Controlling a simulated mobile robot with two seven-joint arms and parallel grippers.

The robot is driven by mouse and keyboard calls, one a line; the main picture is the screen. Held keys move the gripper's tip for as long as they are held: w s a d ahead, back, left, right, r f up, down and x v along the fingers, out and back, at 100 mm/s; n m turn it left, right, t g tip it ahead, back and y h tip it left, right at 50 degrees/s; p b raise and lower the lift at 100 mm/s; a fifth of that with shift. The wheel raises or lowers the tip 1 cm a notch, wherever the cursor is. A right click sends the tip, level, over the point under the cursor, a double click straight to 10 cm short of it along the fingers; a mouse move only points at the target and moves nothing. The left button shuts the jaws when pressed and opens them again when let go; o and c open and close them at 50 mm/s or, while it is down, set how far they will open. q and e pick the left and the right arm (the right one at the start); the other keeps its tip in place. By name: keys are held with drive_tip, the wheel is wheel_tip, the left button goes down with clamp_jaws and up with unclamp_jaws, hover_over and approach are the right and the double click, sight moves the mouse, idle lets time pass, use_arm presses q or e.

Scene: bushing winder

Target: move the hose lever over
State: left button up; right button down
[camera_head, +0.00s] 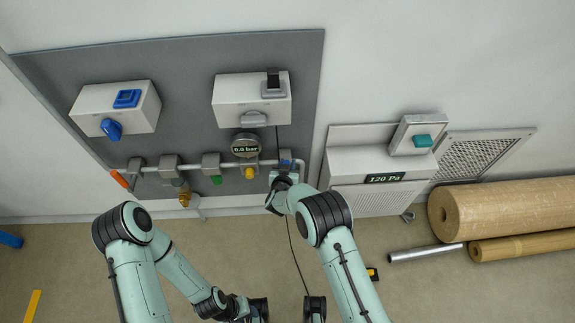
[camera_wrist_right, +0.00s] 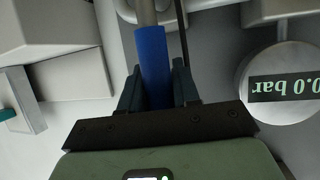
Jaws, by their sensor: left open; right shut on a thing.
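The blue lever handle (camera_wrist_right: 153,62) stands between the two dark fingers of my right gripper (camera_wrist_right: 157,88) in the right wrist view. The gripper is shut on it. In the head view my right gripper (camera_head: 284,178) is at the right end of the wall pipe and covers most of the lever; a little blue (camera_head: 286,158) shows above it. The pipe (camera_head: 152,168) runs along the lower edge of the grey panel. My left gripper (camera_head: 258,308) is low in the head view, away from the pipe, open; its fingertips are hard to make out.
A round gauge (camera_head: 246,146) reading 0.0 bar, a yellow knob (camera_head: 249,173), a green knob (camera_head: 216,180) and an orange lever (camera_head: 120,180) line the pipe. A thin cable (camera_head: 292,245) hangs near my right arm. Brown rolls (camera_head: 500,208) lie at right.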

drive_tip(key=c, duration=0.9)
unclamp_jaws()
drive_tip(key=shift+a, duration=0.1)
drive_tip(key=shift+s, duration=0.1)
drive_tip(key=v, duration=1.3)
drive_tip(key=shift+p, duration=0.45)
drive_tip(key=shift+r, duration=0.1)
drive_tip(key=s+d+f+g+y+p, duration=0.2)
drive_tip(key=s+d+f+g+p, duration=0.2)
drive_tip(key=s+d+f+g, duration=0.55)
drive_tip(key=s+d+m+g+y+p, duration=0.2)
drive_tip(key=s+d+g+y+p, duration=0.1)
drive_tip(key=s, duration=2)
drive_tip(key=shift+g+y+p, duration=0.4)
drive_tip(key=shift+g+y, duration=0.1)
drive_tip(key=shift+g, duration=0.25)
